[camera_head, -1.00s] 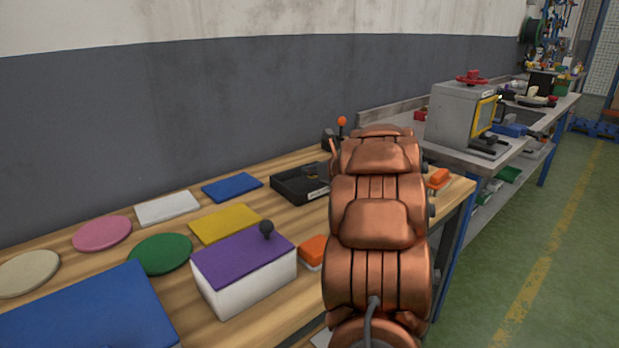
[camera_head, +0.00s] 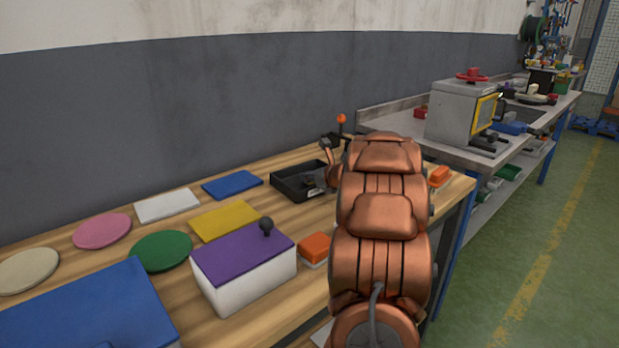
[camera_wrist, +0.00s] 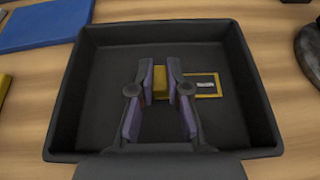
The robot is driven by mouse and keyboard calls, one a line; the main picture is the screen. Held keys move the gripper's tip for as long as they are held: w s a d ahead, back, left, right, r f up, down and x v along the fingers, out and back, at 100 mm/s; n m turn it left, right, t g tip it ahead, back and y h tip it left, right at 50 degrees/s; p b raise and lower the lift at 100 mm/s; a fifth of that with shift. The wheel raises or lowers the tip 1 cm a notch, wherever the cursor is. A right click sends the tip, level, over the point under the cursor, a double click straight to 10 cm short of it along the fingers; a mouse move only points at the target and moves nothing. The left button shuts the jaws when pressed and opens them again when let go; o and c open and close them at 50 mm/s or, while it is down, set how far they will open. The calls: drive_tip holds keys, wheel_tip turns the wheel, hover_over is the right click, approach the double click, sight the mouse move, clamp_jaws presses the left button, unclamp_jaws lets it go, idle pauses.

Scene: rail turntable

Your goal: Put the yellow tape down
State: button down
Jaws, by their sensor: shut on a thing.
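The yellow tape (camera_wrist: 160,82) shows as a small yellow block between the fingertips of my gripper (camera_wrist: 159,92) in the wrist view. My gripper is shut on it. Both are over the inside of a black tray (camera_wrist: 67,115); I cannot tell whether the tape touches the tray floor. The tray also shows in the head view (camera_head: 283,184), left of my copper arm, which hides part of it. A yellow-edged dark rectangle with a small pale label (camera_wrist: 204,85) lies on the tray floor, right of the tape.
A purple-lidded white box (camera_head: 243,258), an orange block (camera_head: 315,247), a yellow mat (camera_head: 224,221), a green disc (camera_head: 161,251) and a blue mat (camera_head: 232,186) are on the wooden table. A grey machine (camera_head: 458,113) stands on the far bench. The tray floor around the fingers is mostly bare.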

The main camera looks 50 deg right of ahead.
drive_tip(key=c, duration=1.2)
unclamp_jaws()
drive_tip(key=shift+f, duration=0.1)
drive_tip(key=shift+o, duration=0.2)
drive_tip(key=v, duration=1.2)
drive_tip(key=shift+r, duration=0.25)
